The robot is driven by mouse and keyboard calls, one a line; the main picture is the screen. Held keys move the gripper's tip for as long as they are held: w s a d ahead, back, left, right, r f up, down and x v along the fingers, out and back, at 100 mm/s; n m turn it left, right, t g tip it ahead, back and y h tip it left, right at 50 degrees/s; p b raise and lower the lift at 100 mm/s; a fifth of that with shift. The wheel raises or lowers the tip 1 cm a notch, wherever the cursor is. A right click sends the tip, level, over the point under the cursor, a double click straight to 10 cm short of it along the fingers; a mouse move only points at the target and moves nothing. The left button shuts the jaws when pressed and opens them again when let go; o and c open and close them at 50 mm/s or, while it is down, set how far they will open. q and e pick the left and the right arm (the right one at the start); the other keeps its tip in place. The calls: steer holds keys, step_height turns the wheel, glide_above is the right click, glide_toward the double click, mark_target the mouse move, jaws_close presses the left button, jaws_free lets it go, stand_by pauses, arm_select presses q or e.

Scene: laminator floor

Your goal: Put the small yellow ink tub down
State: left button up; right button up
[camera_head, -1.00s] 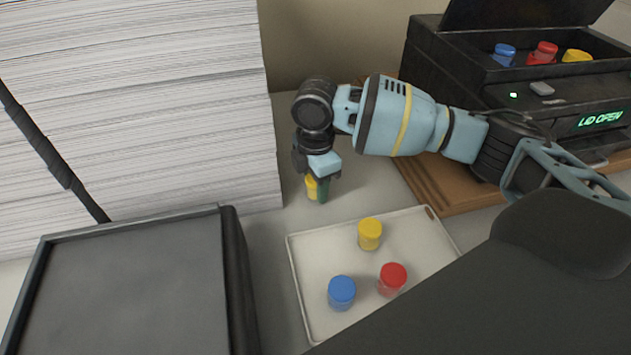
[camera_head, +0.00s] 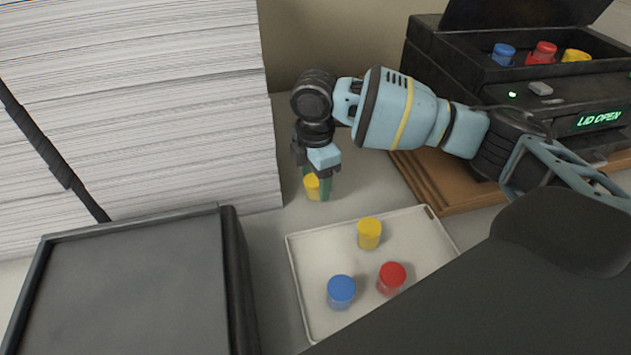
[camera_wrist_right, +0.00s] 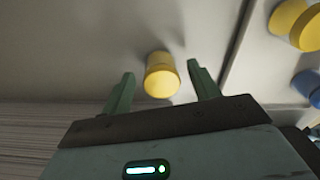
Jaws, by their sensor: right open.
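The small yellow ink tub (camera_head: 312,187) stands on the table between the paper stack and the tray. It also shows in the right wrist view (camera_wrist_right: 161,76), between the two green fingers with a gap on each side. My right gripper (camera_head: 319,188) is open around the tub, fingers pointing down; in the right wrist view its fingertips (camera_wrist_right: 160,76) are spread apart. In the head view the gripper's body and one finger partly cover the tub. My left gripper is not in view.
A pale tray (camera_head: 322,254) holds a yellow tub (camera_head: 369,233), a red tub (camera_head: 391,278) and a blue tub (camera_head: 341,291). A tall paper stack (camera_head: 140,110) is close on the left. An open-lidded machine (camera_head: 530,95) holding tubs stands back right.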

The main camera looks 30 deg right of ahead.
mark_target(315, 178)
step_height(315, 178, up, 11)
steer(key=shift+f+p, duration=0.2)
steer(key=shift+p, duration=0.2)
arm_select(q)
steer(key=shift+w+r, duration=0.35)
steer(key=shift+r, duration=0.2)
arm_select(e)
steer(key=shift+o, duration=0.5)
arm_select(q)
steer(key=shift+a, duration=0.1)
arm_select(e)
steer(key=shift+f, duration=0.1)
